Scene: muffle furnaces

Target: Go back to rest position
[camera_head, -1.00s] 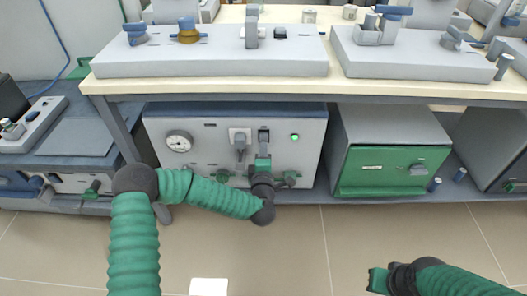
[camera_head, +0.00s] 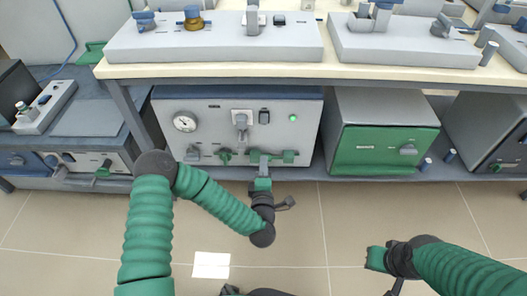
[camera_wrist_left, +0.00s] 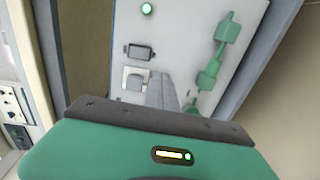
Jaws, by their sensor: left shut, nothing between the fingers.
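My left gripper (camera_head: 263,166) is in front of the panel of the lower furnace (camera_head: 207,113), shut and empty. In the left wrist view its grey fingers (camera_wrist_left: 166,92) lie together, with the panel behind them. The panel carries a round gauge (camera_head: 185,122), a grey plug or socket (camera_head: 241,120), a dark switch (camera_head: 264,117), a lit green lamp (camera_head: 293,118) and green fittings (camera_head: 289,157). I cannot tell whether the fingertips touch the panel. My right gripper (camera_head: 376,258) is low at the right, over the floor; its fingers are not clear.
Above the furnace is a pale bench top (camera_head: 250,69) with grey slabs of equipment. To the right of the furnace stands a green-fronted box (camera_head: 377,151) on the same low shelf. The tiled floor (camera_head: 330,220) in front is free, with a white square (camera_head: 211,265) on it.

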